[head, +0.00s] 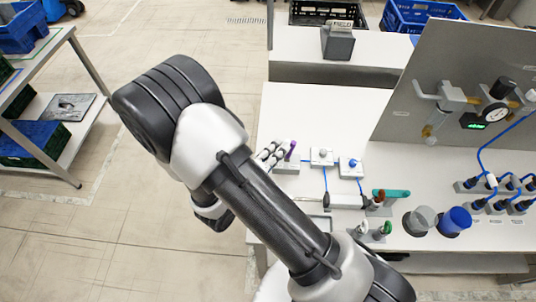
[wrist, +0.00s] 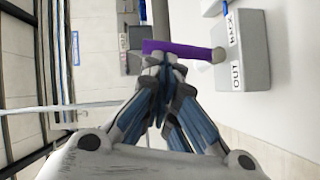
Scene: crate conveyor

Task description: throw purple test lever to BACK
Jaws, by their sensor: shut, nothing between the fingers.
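The purple test lever (wrist: 182,49) sticks out from a round pivot on a light grey box (wrist: 255,62) in the wrist view. The box has two labels, OUT and one that seems to read BACK, with the pivot between them. In the head view my gripper (head: 270,154) is just left of the lever.
Right of the lever stand a white-knobbed unit (head: 321,156) and a blue-knobbed unit (head: 350,165). A green-handled tool (head: 391,193), a grey cup (head: 419,221) and a blue cup (head: 455,221) lie further right. An upright gauge panel (head: 465,95) backs the bench. Bench behind the units is clear.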

